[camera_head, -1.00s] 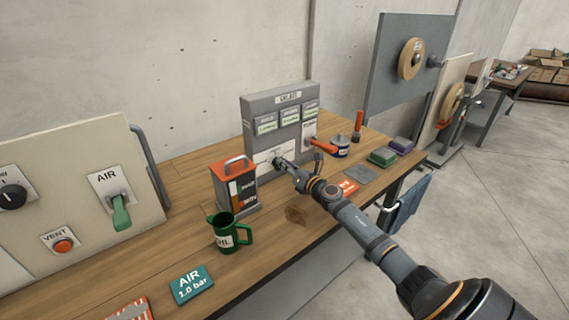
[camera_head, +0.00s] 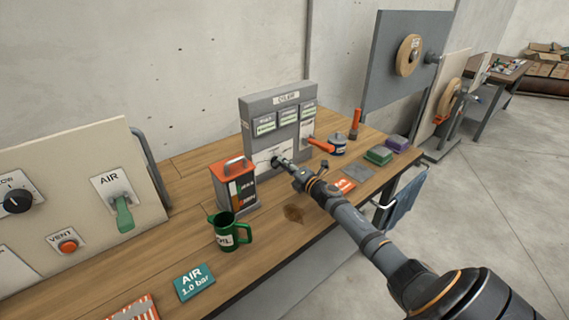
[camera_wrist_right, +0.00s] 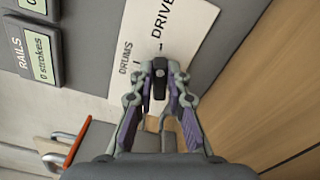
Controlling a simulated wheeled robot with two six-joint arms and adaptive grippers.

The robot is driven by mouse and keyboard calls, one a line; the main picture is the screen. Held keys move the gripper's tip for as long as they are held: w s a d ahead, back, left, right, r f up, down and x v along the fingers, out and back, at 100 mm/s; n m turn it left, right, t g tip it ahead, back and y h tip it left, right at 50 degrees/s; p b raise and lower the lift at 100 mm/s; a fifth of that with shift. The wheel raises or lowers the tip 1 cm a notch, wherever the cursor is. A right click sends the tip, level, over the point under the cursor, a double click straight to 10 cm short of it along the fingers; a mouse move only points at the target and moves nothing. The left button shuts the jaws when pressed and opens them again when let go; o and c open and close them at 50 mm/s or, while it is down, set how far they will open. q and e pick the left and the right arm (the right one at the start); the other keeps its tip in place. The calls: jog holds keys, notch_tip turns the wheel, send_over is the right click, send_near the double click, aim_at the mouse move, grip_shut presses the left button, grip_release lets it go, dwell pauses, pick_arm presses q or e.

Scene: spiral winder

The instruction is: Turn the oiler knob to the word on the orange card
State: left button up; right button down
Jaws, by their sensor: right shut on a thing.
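The grey oiler panel (camera_head: 262,104) stands upright at the back of the bench. Its knob sits on a white dial plate (camera_head: 262,157) low on the panel. My right gripper (camera_head: 284,164) reaches it from the front right. In the right wrist view the gripper (camera_wrist_right: 160,75) is shut on the dark knob (camera_wrist_right: 160,88), its fingers hiding the sides. The words DRUMS and DRIVE show on the dial plate (camera_wrist_right: 150,35); I cannot tell exactly where the knob points. The orange card (camera_head: 344,185) lies flat on the bench; its word is too small to read. My left gripper is out of view.
A red-topped can (camera_head: 236,185) and a green OIL jug (camera_head: 229,232) stand left of my right arm. A brown stain (camera_head: 293,213) marks the bench front.

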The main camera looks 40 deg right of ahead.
jog(key=shift+m, duration=0.3)
jog(key=c, duration=1.3)
grip_release()
jog(key=shift+r, duration=5)
